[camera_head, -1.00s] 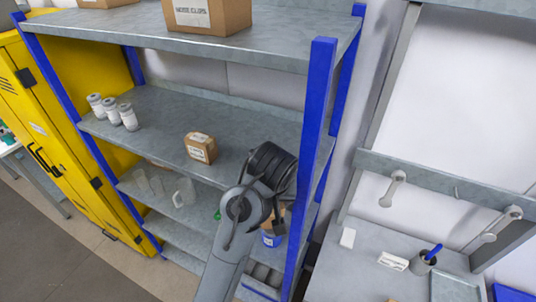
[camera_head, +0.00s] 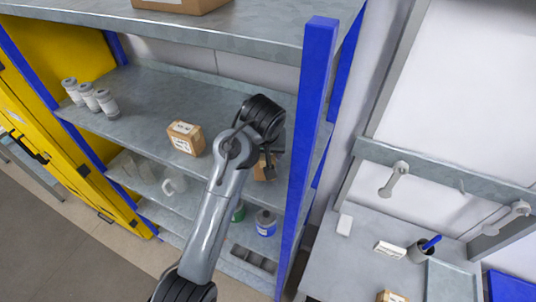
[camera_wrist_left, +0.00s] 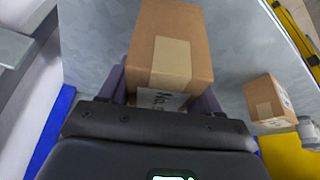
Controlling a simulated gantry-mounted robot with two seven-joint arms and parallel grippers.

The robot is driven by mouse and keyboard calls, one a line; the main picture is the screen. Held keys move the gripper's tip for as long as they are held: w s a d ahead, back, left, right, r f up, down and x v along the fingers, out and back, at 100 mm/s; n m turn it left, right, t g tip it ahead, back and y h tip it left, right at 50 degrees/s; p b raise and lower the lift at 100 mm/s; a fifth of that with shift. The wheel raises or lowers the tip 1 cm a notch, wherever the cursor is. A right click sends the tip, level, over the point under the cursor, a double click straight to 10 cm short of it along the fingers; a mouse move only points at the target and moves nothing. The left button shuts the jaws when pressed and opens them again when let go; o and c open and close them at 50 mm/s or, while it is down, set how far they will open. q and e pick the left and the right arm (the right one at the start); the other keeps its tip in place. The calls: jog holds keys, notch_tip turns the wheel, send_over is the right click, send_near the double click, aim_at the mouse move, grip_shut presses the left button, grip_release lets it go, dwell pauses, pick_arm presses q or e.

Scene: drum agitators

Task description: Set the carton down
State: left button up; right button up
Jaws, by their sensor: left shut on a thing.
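My left gripper (camera_head: 267,168) is shut on a brown cardboard carton (camera_head: 261,167). It is at the right end of the middle shelf (camera_head: 155,93), close to the blue upright post. In the head view my wrist hides most of the carton. In the left wrist view the held carton (camera_wrist_left: 172,45) sits between the fingers, with tape and a white label facing the palm. I cannot tell whether its underside touches the shelf. My right gripper is not in view.
A second carton (camera_head: 186,138) stands on the middle shelf, left of the held one. Several grey-white jars (camera_head: 91,97) stand at the shelf's left end. A blue post (camera_head: 307,140) is just right of my gripper. A mug (camera_head: 174,183) and a blue can (camera_head: 265,222) are below.

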pick_arm(q)
jog(key=shift+f, duration=1.1)
jog(key=shift+f, duration=0.15)
jog(key=o, duration=1.3)
jog(key=shift+c, duration=0.2)
